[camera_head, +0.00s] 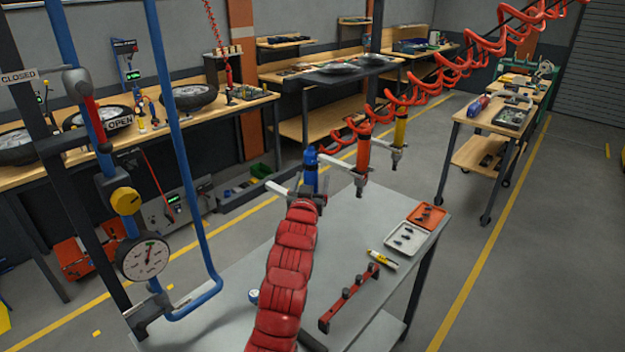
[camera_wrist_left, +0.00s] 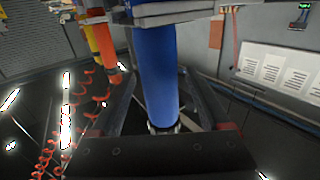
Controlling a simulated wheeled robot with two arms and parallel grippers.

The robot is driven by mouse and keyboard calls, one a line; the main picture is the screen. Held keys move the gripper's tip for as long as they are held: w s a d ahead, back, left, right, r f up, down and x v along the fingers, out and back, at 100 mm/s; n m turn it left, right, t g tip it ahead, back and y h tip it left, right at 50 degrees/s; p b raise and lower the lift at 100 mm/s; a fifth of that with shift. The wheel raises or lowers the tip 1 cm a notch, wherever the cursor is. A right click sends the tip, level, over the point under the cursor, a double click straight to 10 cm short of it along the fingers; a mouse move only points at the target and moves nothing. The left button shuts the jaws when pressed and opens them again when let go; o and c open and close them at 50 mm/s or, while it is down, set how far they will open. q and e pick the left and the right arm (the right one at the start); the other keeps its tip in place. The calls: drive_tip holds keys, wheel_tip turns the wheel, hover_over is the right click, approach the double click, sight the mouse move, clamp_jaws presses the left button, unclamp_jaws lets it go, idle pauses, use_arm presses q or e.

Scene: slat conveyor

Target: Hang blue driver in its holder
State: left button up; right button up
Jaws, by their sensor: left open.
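The blue driver (camera_head: 311,166) is upright at the near end of the row of drivers, beside a pale holder arm (camera_head: 281,189). In the left wrist view the blue driver (camera_wrist_left: 157,65) passes a grey bracket (camera_wrist_left: 175,14) at the top of the picture. I cannot tell if it is fully seated there. My left gripper (camera_head: 307,194) is open, with its fingers on either side of the driver's body; in the left wrist view the gripper (camera_wrist_left: 158,90) also stands around it. Whether the fingers touch it is unclear. My right gripper is out of view.
A red driver (camera_head: 363,150) and a yellow driver (camera_head: 399,135) hang in their holders on coiled red hoses, close beside. Below is a grey table (camera_head: 290,338) with a red bar (camera_head: 349,298), a marker and two trays. A blue frame with a gauge (camera_head: 144,256) stands left.

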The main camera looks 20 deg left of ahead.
use_arm(q)
drive_tip(key=p+v, duration=0.7)
drive_tip(key=v, duration=0.8)
drive_tip(key=shift+s, duration=0.35)
